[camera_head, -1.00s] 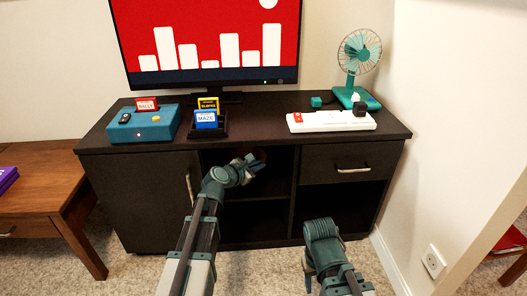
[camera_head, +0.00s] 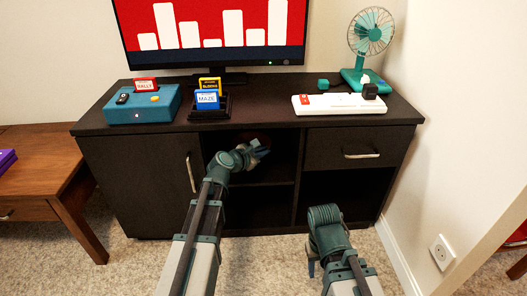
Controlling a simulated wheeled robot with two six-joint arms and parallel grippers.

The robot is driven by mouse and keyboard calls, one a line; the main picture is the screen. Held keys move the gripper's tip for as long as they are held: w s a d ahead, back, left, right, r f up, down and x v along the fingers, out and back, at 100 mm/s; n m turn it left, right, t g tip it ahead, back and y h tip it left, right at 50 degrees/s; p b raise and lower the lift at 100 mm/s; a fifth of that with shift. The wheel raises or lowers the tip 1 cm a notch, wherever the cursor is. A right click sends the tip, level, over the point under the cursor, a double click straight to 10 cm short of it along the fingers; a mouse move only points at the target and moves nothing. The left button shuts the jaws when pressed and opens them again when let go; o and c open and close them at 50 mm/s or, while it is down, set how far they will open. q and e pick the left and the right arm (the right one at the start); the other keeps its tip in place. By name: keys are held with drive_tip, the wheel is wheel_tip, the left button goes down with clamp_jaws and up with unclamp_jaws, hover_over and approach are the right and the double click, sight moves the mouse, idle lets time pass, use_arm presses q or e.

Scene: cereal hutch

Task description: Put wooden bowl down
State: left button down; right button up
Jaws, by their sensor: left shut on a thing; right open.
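My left gripper (camera_head: 256,150) reaches into the upper open compartment of the dark cabinet (camera_head: 140,185), left of the drawer. It is shut on the wooden bowl (camera_head: 264,141), of which only a small dark reddish-brown part shows; the gripper and the shadow hide the rest. I cannot tell whether the bowl touches the compartment's shelf (camera_head: 262,184). My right gripper (camera_head: 313,268) is low in front of the cabinet, open and empty, partly hidden by its own wrist.
A wooden table (camera_head: 45,165) is at left, a white wall (camera_head: 452,120) at right.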

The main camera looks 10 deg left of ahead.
use_arm(q)
drive_tip(key=shift+f+b, duration=1.6)
drive_tip(key=shift+f, duration=0.4)
use_arm(e)
drive_tip(key=shift+f, duration=2.05)
use_arm(q)
drive_tip(key=c, duration=0.9)
unclamp_jaws()
drive_tip(key=shift+p+v, duration=2.4)
drive_tip(key=shift+v, duration=4.55)
use_arm(e)
drive_tip(key=shift+r, duration=2.4)
